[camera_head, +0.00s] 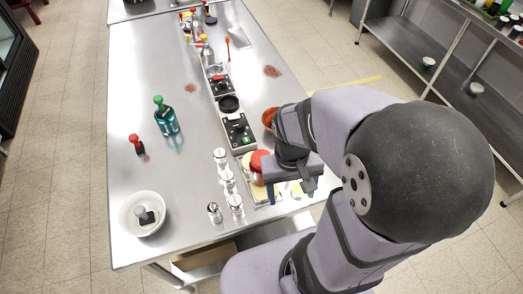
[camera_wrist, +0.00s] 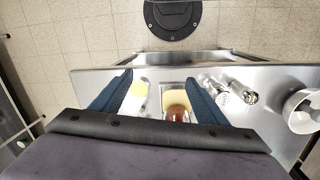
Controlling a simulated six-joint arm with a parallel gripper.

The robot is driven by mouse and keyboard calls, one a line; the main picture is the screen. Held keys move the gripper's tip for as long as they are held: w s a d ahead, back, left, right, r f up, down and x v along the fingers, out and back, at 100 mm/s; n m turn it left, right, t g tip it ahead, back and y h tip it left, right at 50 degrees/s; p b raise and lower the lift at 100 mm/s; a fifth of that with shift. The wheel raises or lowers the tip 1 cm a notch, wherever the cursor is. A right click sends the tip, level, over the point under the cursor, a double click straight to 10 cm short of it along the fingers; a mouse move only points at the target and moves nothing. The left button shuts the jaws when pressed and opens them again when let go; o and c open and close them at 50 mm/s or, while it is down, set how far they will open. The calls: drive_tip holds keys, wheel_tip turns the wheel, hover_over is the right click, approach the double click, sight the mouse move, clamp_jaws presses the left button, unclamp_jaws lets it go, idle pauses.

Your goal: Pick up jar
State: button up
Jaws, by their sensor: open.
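A jar with a red lid (camera_head: 260,160) stands on a tray near the front right edge of the steel table, partly hidden behind my gripper. In the wrist view a red-topped jar (camera_wrist: 177,113) shows close to the right finger, its lower part cut off by the gripper body. My gripper (camera_head: 289,190) is open above the front right of the table, its fingers pointing down. In the wrist view its two blue fingers (camera_wrist: 159,82) are spread wide with nothing held between them.
Several metal-topped shakers (camera_head: 229,182) stand just left of the jar. A white bowl (camera_head: 129,222) holds a dark-based item at the front left. Green bottle (camera_head: 166,122), red-topped bottle (camera_head: 137,144) and black burner units (camera_head: 238,130) stand farther back. The left table area is mostly clear.

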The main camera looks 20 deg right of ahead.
sight(258, 168)
drive_tip(key=w+a+r+n+p, duration=0.2)
drive_tip(key=a+r+p, duration=0.35)
drive_tip(key=r, duration=0.25)
drive_tip(key=s+d+f+n+g+h+b, duration=0.3)
drive_tip(key=s+d+f+n+h, duration=0.3)
drive_tip(key=n, duration=0.3)
drive_tip(key=w+d+n+t+h, duration=0.2)
drive_tip(key=w+n+t+h, duration=0.3)
drive_tip(key=w+n+h, duration=0.2)
drive_tip(key=w+a+f+n+t, duration=0.1)
drive_tip(key=w+a+n+t, duration=0.1)
drive_tip(key=n+t, duration=0.1)
drive_tip(key=w+a+f+n+t+b, duration=0.1)
drive_tip(key=w+a+n+t, duration=0.2)
drive_tip(key=n+t, duration=0.1)
drive_tip(key=w+a+f+n+t+b, duration=0.1)
drive_tip(key=w+a+n+t, duration=0.1)
drive_tip(key=w+n+t, duration=0.1)
drive_tip(key=shift+a+f+t+y, duration=0.25)
drive_tip(key=shift+a+t+y, duration=0.15)
drive_tip(key=shift+t, duration=0.1)
drive_tip(key=shift+s+f+n+t, duration=0.1)
drive_tip(key=shift+f+n+t, duration=0.2)
drive_tip(key=shift+f+n, duration=0.3)
drive_tip(key=shift+a, duration=0.1)
